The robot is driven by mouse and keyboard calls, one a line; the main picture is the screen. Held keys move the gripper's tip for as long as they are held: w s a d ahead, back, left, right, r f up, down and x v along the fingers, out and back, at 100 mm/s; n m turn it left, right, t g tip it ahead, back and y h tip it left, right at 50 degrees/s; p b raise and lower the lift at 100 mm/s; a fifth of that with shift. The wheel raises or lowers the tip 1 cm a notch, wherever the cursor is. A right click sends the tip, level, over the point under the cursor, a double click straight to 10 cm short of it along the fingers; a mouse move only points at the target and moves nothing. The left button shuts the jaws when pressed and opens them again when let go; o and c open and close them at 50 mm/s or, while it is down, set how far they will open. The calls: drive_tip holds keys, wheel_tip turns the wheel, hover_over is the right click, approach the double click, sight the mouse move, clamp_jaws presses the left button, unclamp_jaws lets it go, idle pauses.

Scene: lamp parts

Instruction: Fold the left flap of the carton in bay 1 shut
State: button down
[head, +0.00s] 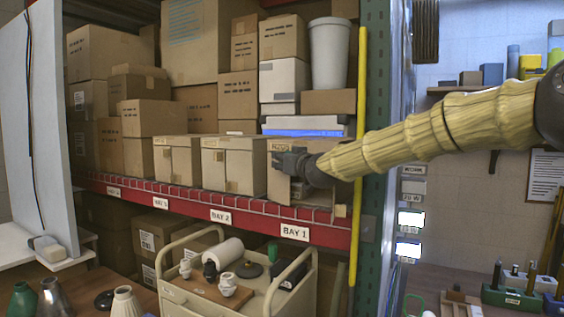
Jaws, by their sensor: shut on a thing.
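The bay 1 carton (284,188) is a brown cardboard box on the red-edged shelf, above the BAY 1 label (294,232). My arm reaches in from the right, and my gripper (281,161) is at the left part of the carton's front. The dark fingers are shut on the left flap (273,181), as far as I can tell. The gripper and wrist cover much of the carton's front, so the flap's exact angle and the opening are hidden.
Closed cartons (233,164) stand left of it in the neighbouring bays. A yellow pole (358,130) and green rack post (377,120) stand close on the right. A cart (240,296) with lamp parts is below the shelf.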

drive_tip(key=shift+d+r, duration=0.15)
drive_tip(key=c, duration=1.4)
unclamp_jaws()
drive_tip(key=shift+c, duration=0.2)
drive_tip(key=o, duration=0.3)
drive_tip(key=shift+w+d, duration=0.1)
drive_tip(key=shift+d, duration=0.05)
drive_tip(key=shift+a, duration=0.25)
drive_tip(key=v, duration=1.2)
drive_tip(key=shift+d, duration=0.15)
